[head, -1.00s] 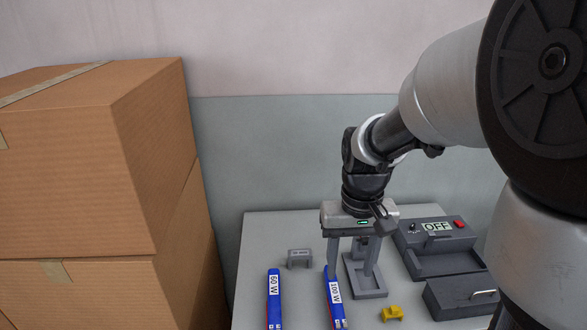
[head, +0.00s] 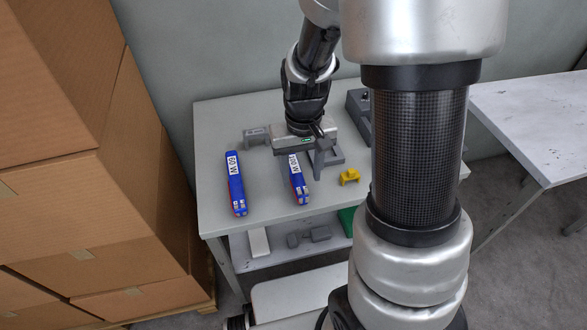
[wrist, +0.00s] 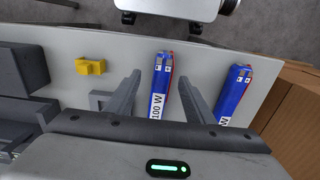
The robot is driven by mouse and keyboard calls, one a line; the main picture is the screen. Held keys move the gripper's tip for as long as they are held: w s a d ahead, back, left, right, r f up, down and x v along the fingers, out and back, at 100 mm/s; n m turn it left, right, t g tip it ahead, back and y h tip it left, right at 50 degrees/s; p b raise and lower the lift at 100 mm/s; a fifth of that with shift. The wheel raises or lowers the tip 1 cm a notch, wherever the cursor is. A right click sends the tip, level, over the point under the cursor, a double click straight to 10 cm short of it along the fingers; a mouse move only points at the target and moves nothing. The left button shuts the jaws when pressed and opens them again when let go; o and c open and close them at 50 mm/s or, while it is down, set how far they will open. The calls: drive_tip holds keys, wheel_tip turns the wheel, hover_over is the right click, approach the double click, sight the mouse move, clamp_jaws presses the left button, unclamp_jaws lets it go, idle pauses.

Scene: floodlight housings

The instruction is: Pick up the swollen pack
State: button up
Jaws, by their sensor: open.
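Two blue packs with red edges lie on the grey table, and I cannot tell from their shapes which is swollen. The left pack (head: 236,185) has a white label that seems to read 60 W; it is on the right in the wrist view (wrist: 235,94). The 100 W pack (head: 300,190) lies to its right and shows in the middle of the wrist view (wrist: 161,80). My gripper (head: 301,163) is open over the far part of the 100 W pack. In the wrist view its fingers (wrist: 159,80) stand either side of this pack, apparently clear of it.
A yellow block (head: 349,177) lies right of the 100 W pack. A small grey bracket (head: 256,136) stands behind the packs. A grey stand is close beside my gripper, with dark equipment (head: 358,104) behind. Stacked cardboard boxes (head: 75,210) fill the left. The table's front is clear.

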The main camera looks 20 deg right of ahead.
sight(300, 182)
wheel_tip(300, 182, down, 4)
drive_tip(key=shift+w+a+r+b, duration=0.1)
drive_tip(key=shift+a+b, duration=0.05)
drive_tip(key=shift+b, duration=0.25)
drive_tip(key=c, duration=1.2)
wheel_tip(300, 182, up, 10)
drive_tip(key=p, duration=0.2)
drive_tip(key=shift+p, duration=0.35)
